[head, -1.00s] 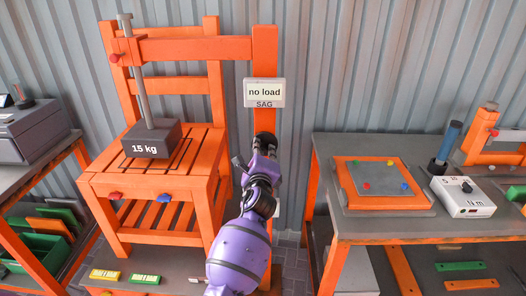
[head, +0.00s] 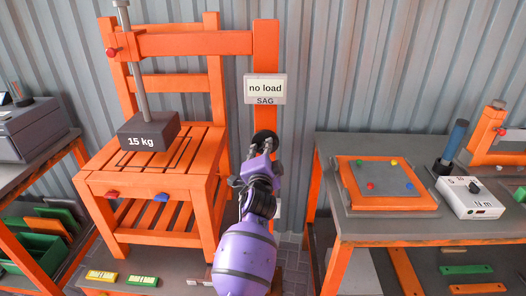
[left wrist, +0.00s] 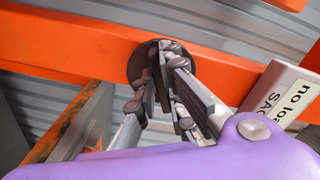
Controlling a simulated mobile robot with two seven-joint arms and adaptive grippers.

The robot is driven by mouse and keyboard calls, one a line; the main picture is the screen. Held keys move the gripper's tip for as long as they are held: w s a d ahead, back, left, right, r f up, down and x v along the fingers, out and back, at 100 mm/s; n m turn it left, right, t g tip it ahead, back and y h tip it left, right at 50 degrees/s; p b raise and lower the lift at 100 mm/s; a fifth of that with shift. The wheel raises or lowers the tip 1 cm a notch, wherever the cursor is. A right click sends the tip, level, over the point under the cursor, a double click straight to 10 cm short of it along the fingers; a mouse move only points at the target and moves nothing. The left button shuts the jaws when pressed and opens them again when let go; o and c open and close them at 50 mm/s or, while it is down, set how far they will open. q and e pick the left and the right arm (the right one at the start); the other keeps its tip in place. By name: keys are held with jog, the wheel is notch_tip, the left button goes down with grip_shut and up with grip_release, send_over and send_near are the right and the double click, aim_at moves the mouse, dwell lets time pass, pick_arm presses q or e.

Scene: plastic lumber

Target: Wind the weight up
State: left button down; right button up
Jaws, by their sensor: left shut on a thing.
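The dark grey weight marked "15 kg" (head: 150,132) is at the lower end of a grey rod (head: 136,70), just above the slatted seat of the orange chair (head: 200,160). A round black winding wheel (head: 265,138) sits on the orange post right of the chair. My left gripper (head: 258,150) is at this wheel and shut on it. In the left wrist view the fingers (left wrist: 165,75) lie across the dark wheel (left wrist: 140,65) and hide part of it. Which part of the wheel they grip is hard to see. My right gripper is not in view.
A sign on the post (head: 265,88) reads "no load" and "SAG". It stands just above the wheel, close to my arm. A grey-topped bench (head: 400,230) with a board and a white box (head: 470,198) is at the right. Another bench is at the left.

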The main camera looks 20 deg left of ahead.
pick_arm(q)
jog(key=n, duration=0.3)
jog(key=shift+n, duration=0.4)
jog(key=shift+w+d+r+n+p, duration=0.15)
jog(key=shift+n+p, duration=0.8)
jog(key=shift+n, duration=3.5)
jog(key=shift+d+r+n+p, duration=0.15)
jog(key=shift+n+p, duration=0.75)
jog(key=shift+n, duration=3.5)
jog(key=shift+w+d+r+n+p, duration=0.2)
jog(key=shift+n+p, duration=0.75)
jog(key=shift+n, duration=3.5)
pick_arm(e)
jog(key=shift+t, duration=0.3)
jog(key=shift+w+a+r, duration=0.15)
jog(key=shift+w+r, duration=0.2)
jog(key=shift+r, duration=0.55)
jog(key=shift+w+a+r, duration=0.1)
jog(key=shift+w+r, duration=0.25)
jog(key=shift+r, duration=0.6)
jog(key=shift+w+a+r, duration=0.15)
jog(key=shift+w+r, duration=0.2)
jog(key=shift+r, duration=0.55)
pick_arm(q)
jog(key=shift+s+f, duration=0.1)
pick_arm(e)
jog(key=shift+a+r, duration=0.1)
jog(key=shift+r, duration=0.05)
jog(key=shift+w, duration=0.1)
